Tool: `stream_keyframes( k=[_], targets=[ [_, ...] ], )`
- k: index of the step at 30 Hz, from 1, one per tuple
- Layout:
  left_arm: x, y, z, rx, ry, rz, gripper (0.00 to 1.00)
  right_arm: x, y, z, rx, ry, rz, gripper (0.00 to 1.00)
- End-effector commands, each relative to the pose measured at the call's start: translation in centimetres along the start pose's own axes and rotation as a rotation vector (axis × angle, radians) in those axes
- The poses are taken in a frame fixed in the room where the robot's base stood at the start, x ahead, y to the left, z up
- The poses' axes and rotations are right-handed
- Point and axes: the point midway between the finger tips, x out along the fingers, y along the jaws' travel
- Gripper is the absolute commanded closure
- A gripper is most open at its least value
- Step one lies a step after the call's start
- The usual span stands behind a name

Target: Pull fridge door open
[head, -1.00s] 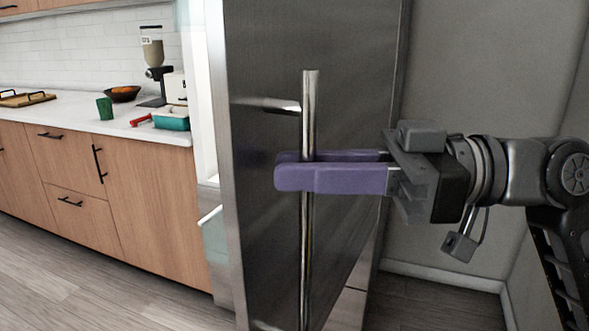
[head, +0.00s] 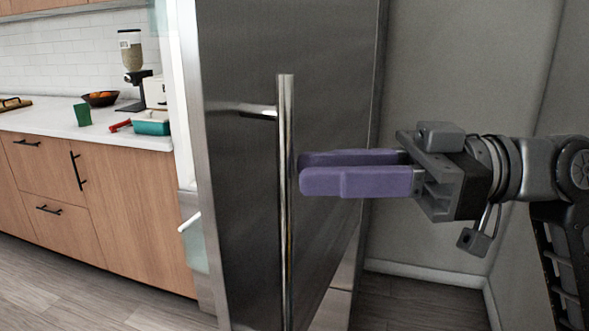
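The stainless-steel fridge door (head: 240,190) stands in the middle of the head view, swung open, with its outer face towards me. Its long vertical bar handle (head: 285,120) runs down that face. My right gripper (head: 302,172) comes in from the right, its two purple fingers level and pointing left. The fingertips are just right of the handle, no longer around it. The fingers look apart, one behind the other, with nothing between them. Part of the bright fridge interior (head: 190,165) shows past the door's left edge. My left gripper is not in view.
A white counter (head: 50,119) over wooden cabinets (head: 130,205) is at the left, with a green cup (head: 82,115), a fruit bowl (head: 101,98), a dispenser (head: 131,55) and a teal box (head: 152,124). A grey wall (head: 450,70) closes off the right. Wooden floor is clear at lower left.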

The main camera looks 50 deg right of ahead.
Motion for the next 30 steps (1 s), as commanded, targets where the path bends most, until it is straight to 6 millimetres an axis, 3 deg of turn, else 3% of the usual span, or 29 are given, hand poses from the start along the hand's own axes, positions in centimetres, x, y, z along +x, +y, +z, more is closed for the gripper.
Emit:
stream_keyframes(
  k=[3, 9, 30],
  targets=[
    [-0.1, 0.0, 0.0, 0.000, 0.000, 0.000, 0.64, -2.0, 0.0, -0.1, 0.001, 0.001, 0.002, 0.77],
    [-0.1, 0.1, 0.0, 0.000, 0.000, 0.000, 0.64, -3.6, 0.0, 0.0, 0.000, -0.001, 0.001, 0.77],
    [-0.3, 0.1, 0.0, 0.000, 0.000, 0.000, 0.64, -3.4, -0.3, -0.3, -0.012, -0.009, 0.002, 0.77]
  ],
)
